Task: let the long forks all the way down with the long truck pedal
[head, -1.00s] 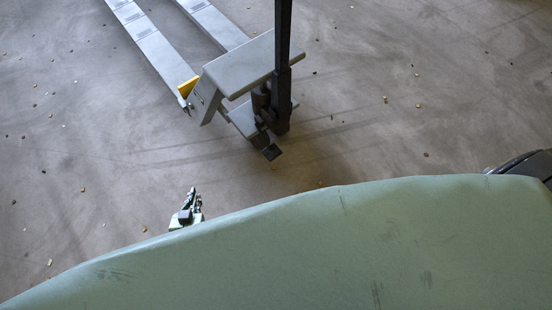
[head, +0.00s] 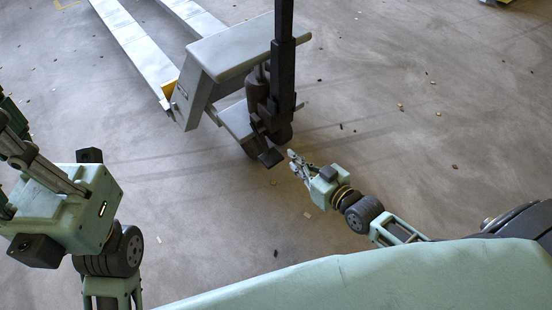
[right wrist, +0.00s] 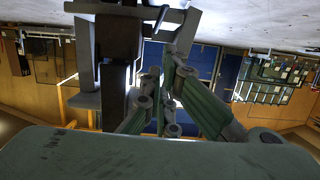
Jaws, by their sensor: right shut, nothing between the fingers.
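The long truck is a grey pallet truck with two long forks (head: 140,42) running to the upper left in the head view. Its black mast (head: 283,60) stands upright at the near end. The pedal (head: 271,157) is a small dark pad low at the mast's foot. My right gripper (head: 292,160) is shut and empty, just right of the pedal at about its height in the picture; I cannot tell if they touch. In the right wrist view its fingers (right wrist: 160,88) are close together beside the dark mast. My left gripper (head: 12,135) is at the left edge, its fingertips partly cut off.
The concrete floor (head: 400,170) around the truck is open, with small scattered bits. The right wrist view appears upside down, with blue panels (right wrist: 198,62) and a stocked rack (right wrist: 272,80) in the background.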

